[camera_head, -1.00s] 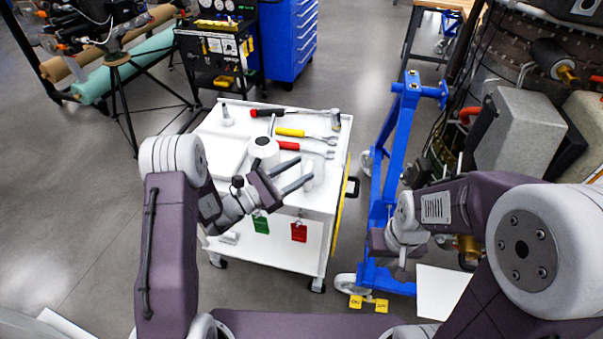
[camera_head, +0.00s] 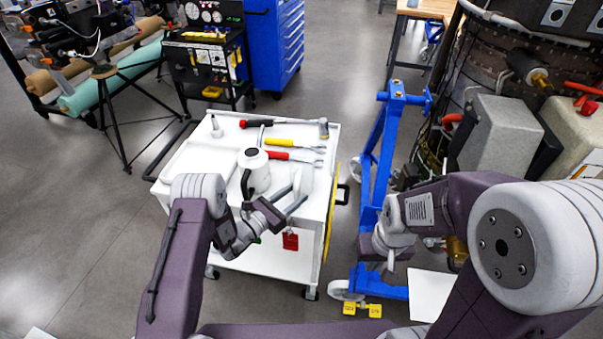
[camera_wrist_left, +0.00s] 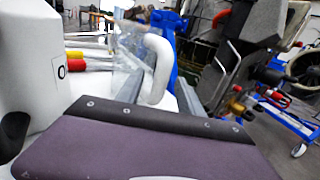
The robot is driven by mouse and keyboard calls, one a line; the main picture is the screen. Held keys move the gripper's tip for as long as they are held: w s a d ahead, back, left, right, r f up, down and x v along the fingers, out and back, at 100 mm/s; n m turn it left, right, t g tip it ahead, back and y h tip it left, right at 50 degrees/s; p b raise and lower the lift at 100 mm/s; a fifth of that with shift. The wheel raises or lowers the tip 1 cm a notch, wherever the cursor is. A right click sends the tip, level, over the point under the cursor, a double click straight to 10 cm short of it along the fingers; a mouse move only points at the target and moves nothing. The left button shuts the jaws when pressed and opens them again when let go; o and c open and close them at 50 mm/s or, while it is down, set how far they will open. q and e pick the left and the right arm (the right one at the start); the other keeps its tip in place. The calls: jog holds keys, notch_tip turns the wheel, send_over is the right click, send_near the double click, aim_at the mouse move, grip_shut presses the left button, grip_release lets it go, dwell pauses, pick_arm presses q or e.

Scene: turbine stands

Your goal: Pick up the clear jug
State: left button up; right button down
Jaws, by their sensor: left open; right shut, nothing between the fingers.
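The clear jug (camera_head: 304,180) stands at the right front of the white cart's top and is faint in the head view. In the left wrist view the clear jug (camera_wrist_left: 126,48) shows a see-through body and a pale, thick handle (camera_wrist_left: 157,68) facing me. My left gripper (camera_head: 299,193) is open and level at the jug. In the wrist view the handle appears between its two grey fingers, which are not closed on it. My right gripper (camera_head: 391,264) points down by the blue stand, shut and empty.
A white canister (camera_head: 255,172) stands just left of my left gripper. Yellow-handled (camera_head: 288,143) and red-handled (camera_head: 290,156) tools and a hammer (camera_head: 285,123) lie behind on the cart (camera_head: 190,165). A blue stand (camera_head: 374,175) is to the right.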

pick_arm(q)
jog(key=shift+x, duration=0.85)
jog(key=shift+s, duration=0.1)
grip_shut()
dwell(0.6)
